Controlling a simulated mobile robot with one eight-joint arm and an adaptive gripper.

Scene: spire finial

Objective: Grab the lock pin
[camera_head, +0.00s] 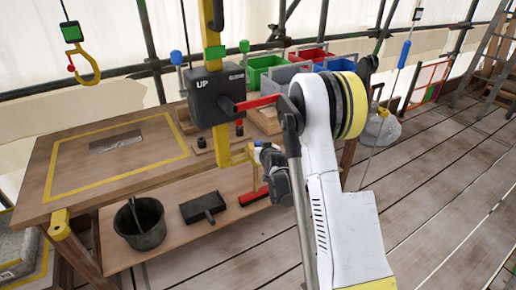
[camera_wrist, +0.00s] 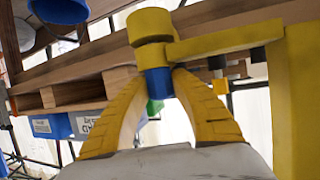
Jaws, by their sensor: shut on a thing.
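The lock pin (camera_wrist: 158,83), as far as I can tell, is the short blue piece under a round yellow cap at the end of a yellow arm in the wrist view. My gripper (camera_wrist: 158,74) has its two curved yellow fingers closed around this blue piece from both sides. In the head view my gripper (camera_head: 262,151) is beside the lower part of the yellow post (camera_head: 221,145), below the black "UP" box (camera_head: 215,95). There the pin is small and partly hidden by my gripper and arm.
A red crank handle (camera_head: 257,102) sticks out from the box just above my gripper. The wooden bench (camera_head: 70,190) stands left, with a black bucket (camera_head: 139,222) on its lower shelf. Coloured bins (camera_head: 263,70) stand behind.

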